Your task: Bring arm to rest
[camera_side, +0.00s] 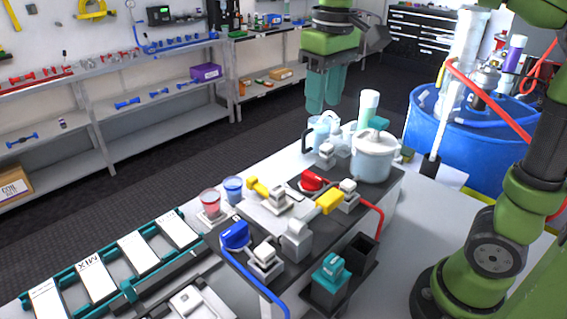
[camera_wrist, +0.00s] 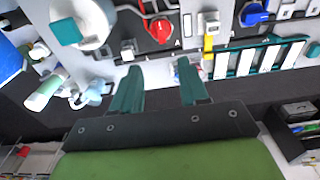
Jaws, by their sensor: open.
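My gripper (camera_side: 324,92) hangs in the air at the top middle of the side view, its teal fingers pointing down. It is above and beyond the far edge of the work table (camera_side: 402,205), clear of everything on it. In the wrist view my gripper (camera_wrist: 158,82) shows two teal fingers apart with nothing between them. On the table are a white pot (camera_side: 373,160), a red valve handle (camera_side: 312,180), a yellow handle (camera_side: 330,201) and a blue handle (camera_side: 234,235).
Red and blue cups (camera_side: 233,188) stand at the left. A blue drum (camera_side: 465,145) stands at the right. Shelves (camera_side: 150,80) line the back; the dark floor between is clear.

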